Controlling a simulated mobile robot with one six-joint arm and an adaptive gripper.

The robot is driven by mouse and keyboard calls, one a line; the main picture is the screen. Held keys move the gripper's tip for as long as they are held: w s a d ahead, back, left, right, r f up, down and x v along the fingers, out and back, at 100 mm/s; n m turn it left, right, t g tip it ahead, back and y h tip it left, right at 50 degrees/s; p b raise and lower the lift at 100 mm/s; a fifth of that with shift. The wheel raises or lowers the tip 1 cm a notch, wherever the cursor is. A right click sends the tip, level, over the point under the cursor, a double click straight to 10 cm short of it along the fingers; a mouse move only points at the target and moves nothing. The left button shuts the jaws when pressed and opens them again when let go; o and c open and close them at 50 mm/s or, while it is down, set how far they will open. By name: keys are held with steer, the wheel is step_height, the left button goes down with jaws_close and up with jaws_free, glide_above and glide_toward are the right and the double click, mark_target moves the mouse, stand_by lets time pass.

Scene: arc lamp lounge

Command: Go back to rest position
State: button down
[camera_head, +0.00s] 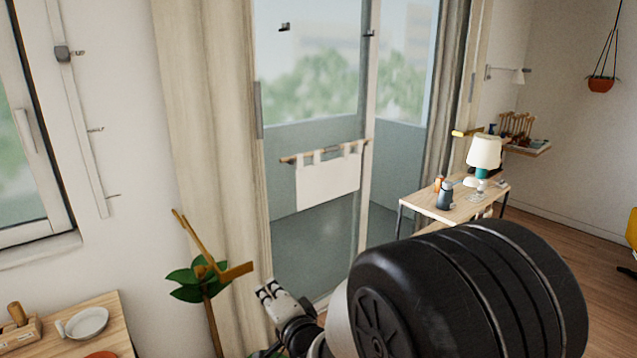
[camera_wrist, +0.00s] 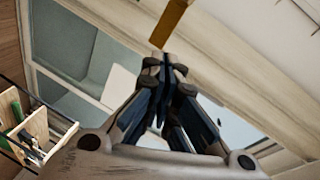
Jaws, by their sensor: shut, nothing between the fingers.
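My gripper (camera_head: 269,290) is at the lower middle of the head view, in front of the pale curtain and the glass door. It is shut and empty. In the wrist view its fingers (camera_wrist: 164,62) meet at the tips with nothing between them. A brown wooden piece (camera_wrist: 172,22) shows just beyond the tips there. In the head view my gripper is just right of and below a leafy plant (camera_head: 190,280) with a wooden bar (camera_head: 236,271). My dark round arm joint covers much of the lower right.
A wooden table (camera_head: 110,312) with a white dish (camera_head: 87,323) is at the lower left. A side table (camera_head: 421,201) with a lamp (camera_head: 484,152) and small items stands at the right. The beige curtain (camera_head: 210,130) hangs behind the plant. Open floor (camera_head: 606,305) shows at the right.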

steer(key=s+d+r+n+g+h, duration=0.25)
steer(key=s+d, duration=0.35)
steer(key=d, duration=0.4)
steer(key=s+d+r+n+g+h, duration=0.2)
steer(key=s+d+r+h, duration=0.15)
steer(key=s+d, duration=0.45)
steer(key=s+d+f+n+g+h, duration=0.1)
steer(key=s+d, duration=0.3)
steer(key=s, duration=0.5)
steer(key=s+d+n+g+h, duration=0.1)
steer(key=s+d+n+g, duration=0.2)
steer(key=s, duration=0.6)
steer(key=shift+s+d+f, duration=0.25)
steer(key=shift+d+f, duration=0.15)
steer(key=shift+d, duration=0.4)
